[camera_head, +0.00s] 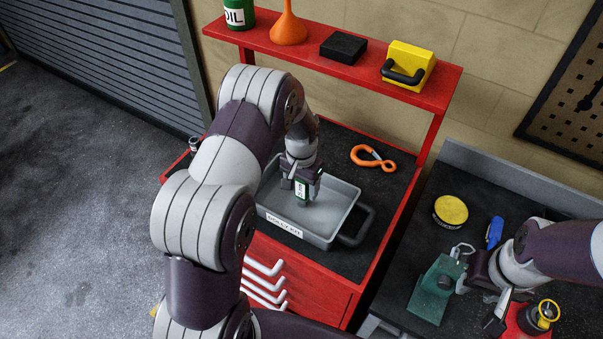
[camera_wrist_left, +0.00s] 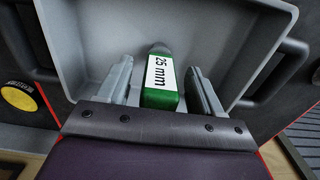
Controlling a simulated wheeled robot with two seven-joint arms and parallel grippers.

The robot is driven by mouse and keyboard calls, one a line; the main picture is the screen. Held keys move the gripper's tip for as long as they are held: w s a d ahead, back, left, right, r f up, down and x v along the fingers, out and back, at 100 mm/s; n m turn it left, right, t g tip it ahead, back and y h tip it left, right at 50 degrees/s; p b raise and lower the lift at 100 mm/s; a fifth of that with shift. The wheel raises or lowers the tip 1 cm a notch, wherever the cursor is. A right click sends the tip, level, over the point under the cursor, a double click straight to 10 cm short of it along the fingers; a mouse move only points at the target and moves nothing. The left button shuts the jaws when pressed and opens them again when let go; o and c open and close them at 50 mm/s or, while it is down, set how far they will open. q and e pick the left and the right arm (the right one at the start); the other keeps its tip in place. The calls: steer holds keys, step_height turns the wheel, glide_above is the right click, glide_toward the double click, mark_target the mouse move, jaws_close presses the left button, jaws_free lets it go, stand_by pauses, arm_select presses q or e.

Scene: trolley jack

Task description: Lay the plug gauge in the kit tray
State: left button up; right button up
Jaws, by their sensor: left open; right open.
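The grey kit tray (camera_head: 325,222) sits on the red trolley, with a white label on its front; it also fills the left wrist view (camera_wrist_left: 225,40). The plug gauge (camera_wrist_left: 160,85) has a green handle marked "25 mm" and a grey end. It is inside the tray's outline, between the open fingers of my left gripper (camera_wrist_left: 163,90), with gaps visible on both sides. In the head view the gauge (camera_head: 301,189) shows below my left gripper (camera_head: 300,188). Whether it rests fully on the tray floor I cannot tell. My right gripper (camera_head: 487,282) is open by the green block on the bench.
The red shelf (camera_head: 330,60) above holds a funnel (camera_head: 288,27), a black box (camera_head: 343,47) and a yellow case (camera_head: 408,66). The right bench holds a yellow tin (camera_head: 450,210), a green block (camera_head: 436,290) and a blue tool (camera_head: 494,232).

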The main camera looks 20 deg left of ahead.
arm_select(q)
step_height(320, 180, up, 10)
steer(key=b, duration=0.3)
steer(key=shift+f, duration=0.15)
steer(key=shift+s+d+r, duration=0.1)
steer(key=shift+s+r, duration=0.1)
steer(key=shift+r, duration=0.05)
steer(key=s+d+n+t, duration=0.1)
steer(key=s+d, duration=0.3)
steer(key=s, duration=1.3)
steer(key=shift+s, duration=0.3)
steer(key=shift+f, duration=0.15)
